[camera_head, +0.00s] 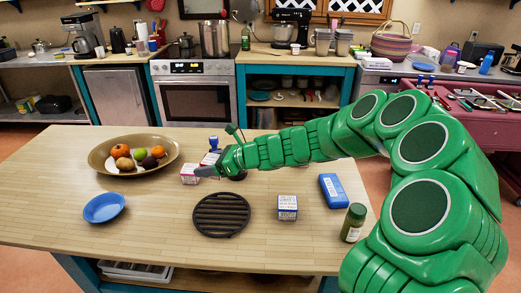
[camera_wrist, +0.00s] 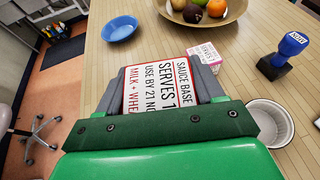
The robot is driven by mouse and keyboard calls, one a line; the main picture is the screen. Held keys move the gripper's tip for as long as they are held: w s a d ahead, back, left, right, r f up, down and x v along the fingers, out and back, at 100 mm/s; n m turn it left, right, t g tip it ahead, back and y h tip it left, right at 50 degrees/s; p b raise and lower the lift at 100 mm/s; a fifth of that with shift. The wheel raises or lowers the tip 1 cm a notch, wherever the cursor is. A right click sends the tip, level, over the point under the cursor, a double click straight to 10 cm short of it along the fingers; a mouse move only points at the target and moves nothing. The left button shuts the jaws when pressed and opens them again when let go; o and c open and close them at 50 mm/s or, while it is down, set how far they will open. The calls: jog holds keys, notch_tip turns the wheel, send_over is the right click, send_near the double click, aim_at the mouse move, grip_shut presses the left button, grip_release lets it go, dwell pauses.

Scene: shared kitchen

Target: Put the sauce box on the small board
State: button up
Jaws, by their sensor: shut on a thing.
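My gripper (camera_wrist: 165,82) is shut on the sauce box (camera_wrist: 158,88), a white carton with a red border and black print reading "SAUCE BASE". Its lettered face is toward the wrist camera. In the head view my gripper (camera_head: 203,171) is above the wooden table, at the left end of the green arm, and I cannot clearly make out the held box there. I cannot pick out a small board for certain. A round black slatted mat (camera_head: 221,214) lies on the table, nearer the head camera than my gripper.
A pink-and-white carton (camera_head: 189,175) stands close by my gripper; it also shows in the wrist view (camera_wrist: 206,54). Around are a fruit bowl (camera_head: 103,151), blue bowl (camera_head: 104,207), stamp (camera_wrist: 284,52), white cup (camera_wrist: 268,122), another carton (camera_head: 287,207), blue case (camera_head: 333,190) and green jar (camera_head: 353,222).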

jog(key=w+d+r+m+t+h, duration=0.1)
jog(key=w+d+r+m+t, duration=0.15)
jog(key=w+d, duration=1.45)
jog(key=shift+t, duration=0.25)
jog(key=shift+w+a+f, duration=0.75)
jog(key=shift+w+f, duration=0.95)
jog(key=shift+w, duration=0.5)
jog(key=shift+w+a+f, duration=0.8)
jog(key=shift+w+f, duration=0.85)
jog(key=shift+w, duration=0.55)
jog(key=shift+w+a+f, duration=0.75)
jog(key=shift+w+f, duration=0.95)
jog(key=shift+w, duration=0.5)
jog(key=shift+f, duration=0.1)
jog(key=shift+w+a+f+n, duration=0.1)
jog(key=shift+w+f+n, duration=0.15)
jog(key=shift+w+f, duration=0.05)
jog(key=shift+f, duration=1.5)
jog(key=o, duration=1.2)
jog(key=shift+f, duration=0.1)
jog(key=shift+c, duration=0.2)
